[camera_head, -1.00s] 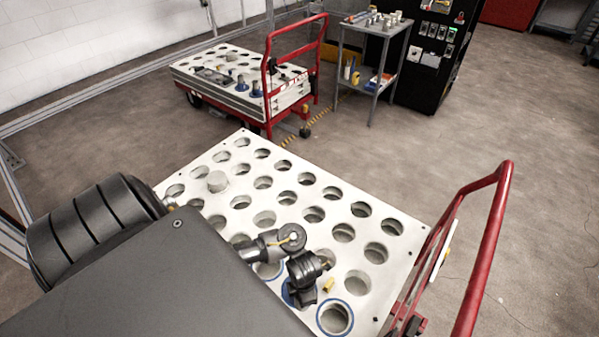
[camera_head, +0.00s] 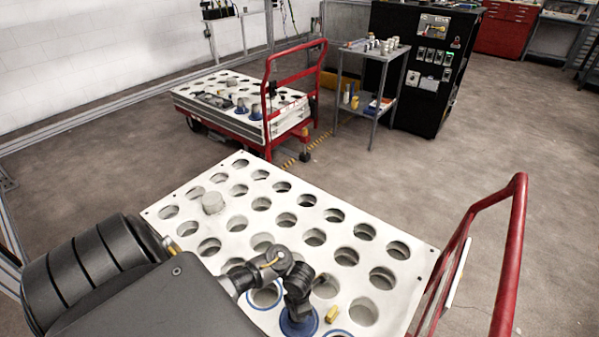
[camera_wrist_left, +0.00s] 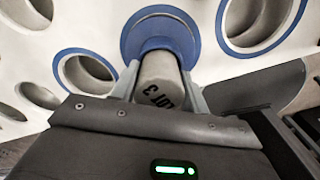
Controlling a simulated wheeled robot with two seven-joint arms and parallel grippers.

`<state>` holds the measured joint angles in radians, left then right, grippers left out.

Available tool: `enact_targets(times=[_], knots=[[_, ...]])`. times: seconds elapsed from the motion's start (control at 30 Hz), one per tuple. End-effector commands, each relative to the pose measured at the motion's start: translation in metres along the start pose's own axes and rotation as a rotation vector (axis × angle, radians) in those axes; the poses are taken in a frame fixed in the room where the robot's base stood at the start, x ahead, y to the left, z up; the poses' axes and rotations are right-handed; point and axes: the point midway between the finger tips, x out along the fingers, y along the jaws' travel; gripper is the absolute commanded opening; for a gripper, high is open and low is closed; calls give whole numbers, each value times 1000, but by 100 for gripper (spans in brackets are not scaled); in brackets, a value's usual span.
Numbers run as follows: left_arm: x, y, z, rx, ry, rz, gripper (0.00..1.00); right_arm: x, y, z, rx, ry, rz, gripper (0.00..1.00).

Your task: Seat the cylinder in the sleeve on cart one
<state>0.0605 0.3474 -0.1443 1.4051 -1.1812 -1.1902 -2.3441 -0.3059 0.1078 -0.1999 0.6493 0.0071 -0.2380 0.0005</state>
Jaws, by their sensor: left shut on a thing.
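A grey cylinder (camera_wrist_left: 160,92) with dark lettering is between the two fingers of my left gripper (camera_wrist_left: 162,72), which is shut on it. In the left wrist view the cylinder's far end meets the collar of a blue flanged sleeve (camera_wrist_left: 160,25), lined up with it. How deep it sits inside cannot be told. In the head view the blue sleeve (camera_head: 299,325) is on the white holed plate of the near cart (camera_head: 375,230), and my dark left wrist is right above it, hiding the cylinder. My right gripper is not in view.
Blue-ringed holes (camera_head: 265,296) flank the sleeve. A short pale cylinder (camera_head: 213,203) stands farther back on the plate. A red handle (camera_head: 508,260) rises at the cart's right. A second cart (camera_head: 255,125) and a grey stand (camera_head: 372,50) are behind, with open floor between.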

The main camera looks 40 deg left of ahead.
Motion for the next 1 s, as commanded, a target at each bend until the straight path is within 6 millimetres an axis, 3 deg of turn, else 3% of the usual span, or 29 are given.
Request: enact_targets(times=[0.3,0.33,0.5,0.8,1.0], knots=[[2,0,2,1,-4,1,0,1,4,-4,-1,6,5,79],[2,0,1,1,-3,0,48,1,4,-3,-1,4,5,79],[2,0,1,1,-4,0,67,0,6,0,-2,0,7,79],[-2,0,2,1,-5,0,67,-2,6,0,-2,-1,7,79],[-34,1,2,3,-6,2,67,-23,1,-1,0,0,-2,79]])
